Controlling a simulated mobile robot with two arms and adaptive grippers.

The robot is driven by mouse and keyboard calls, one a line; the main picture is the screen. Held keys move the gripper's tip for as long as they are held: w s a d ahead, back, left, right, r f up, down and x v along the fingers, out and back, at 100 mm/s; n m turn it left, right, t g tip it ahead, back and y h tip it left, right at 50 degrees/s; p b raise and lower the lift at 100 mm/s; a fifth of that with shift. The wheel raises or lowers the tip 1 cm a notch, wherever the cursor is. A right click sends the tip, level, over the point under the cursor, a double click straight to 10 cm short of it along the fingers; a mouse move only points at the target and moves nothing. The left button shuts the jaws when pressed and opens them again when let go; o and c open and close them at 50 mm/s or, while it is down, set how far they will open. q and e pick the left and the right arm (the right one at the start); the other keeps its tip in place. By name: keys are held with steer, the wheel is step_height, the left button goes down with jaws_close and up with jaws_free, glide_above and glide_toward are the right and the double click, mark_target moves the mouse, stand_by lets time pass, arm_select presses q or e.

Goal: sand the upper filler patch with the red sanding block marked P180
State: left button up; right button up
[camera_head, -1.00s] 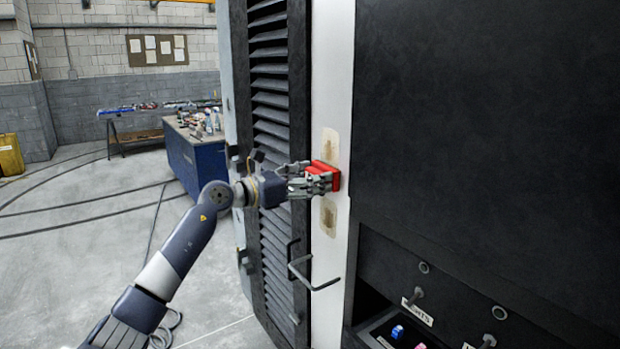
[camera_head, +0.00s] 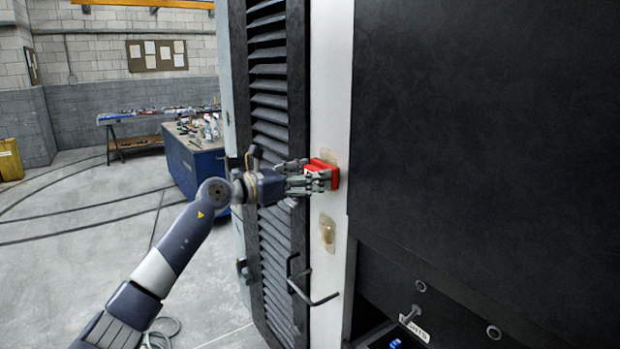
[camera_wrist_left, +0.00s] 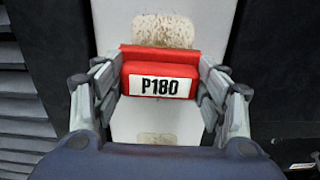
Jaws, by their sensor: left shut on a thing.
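My left gripper (camera_head: 309,178) is shut on the red sanding block (camera_head: 329,174), at the white panel strip (camera_head: 327,268). In the left wrist view the block (camera_wrist_left: 161,58) shows its white P180 label between the fingers (camera_wrist_left: 160,88). The upper filler patch (camera_head: 329,155) is a tan patch, partly hidden behind the block, with its top part showing above it in the wrist view (camera_wrist_left: 163,30). The block overlaps the patch's lower part; whether it touches the surface I cannot tell for sure. The lower filler patch (camera_head: 327,232) is in plain sight below. My right gripper is not in view.
A bent dark handle (camera_head: 308,283) sticks out below the left gripper. A black louvred panel (camera_head: 272,120) stands left of the strip, and a large dark panel (camera_head: 480,130) lies to the right. A blue workbench (camera_head: 195,165) stands farther back.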

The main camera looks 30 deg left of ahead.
arm_select(q)
steer(key=shift+r+p, duration=1.95)
steer(key=shift+r, duration=1.15)
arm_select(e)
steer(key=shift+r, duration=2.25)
arm_select(q)
steer(key=shift+f, duration=0.1)
steer(key=shift+d+f+b, duration=0.1)
steer(key=shift+f+b, duration=0.55)
steer(key=shift+b, duration=0.05)
steer(key=shift+f+b, duration=1.25)
steer(key=shift+f, duration=0.3)
step_height(320, 180, down, 7)
steer(key=b, duration=0.6)
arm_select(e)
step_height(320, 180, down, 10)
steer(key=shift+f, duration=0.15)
arm_select(q)
steer(key=shift+r+p, duration=2.85)
steer(key=shift+r, duration=1.15)
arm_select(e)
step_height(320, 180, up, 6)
